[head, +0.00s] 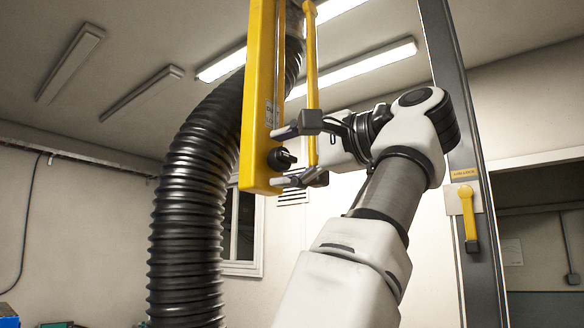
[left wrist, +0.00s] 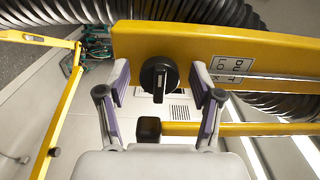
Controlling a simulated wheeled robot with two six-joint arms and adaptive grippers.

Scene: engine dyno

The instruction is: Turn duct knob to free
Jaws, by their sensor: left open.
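The duct knob (head: 281,158) is a black round knob on the lower face of a yellow box beam (head: 258,110). In the left wrist view the knob (left wrist: 158,79) shows a raised grip with a pale mark pointing toward the bottom of the picture. A white label (left wrist: 232,68) with partly readable letters, "DU" and "LO", sits beside it. My left gripper (head: 286,157) is open, one finger above the knob and one below. In the left wrist view its fingers stand on either side of the knob, with a gap at each side. My right gripper is not in view.
A yellow rod (head: 312,80) with a black end runs beside the beam, close to my left gripper. A thick black ribbed hose (head: 187,220) hangs left of the beam. A grey post (head: 452,100) with a yellow lever (head: 467,215) stands at the right.

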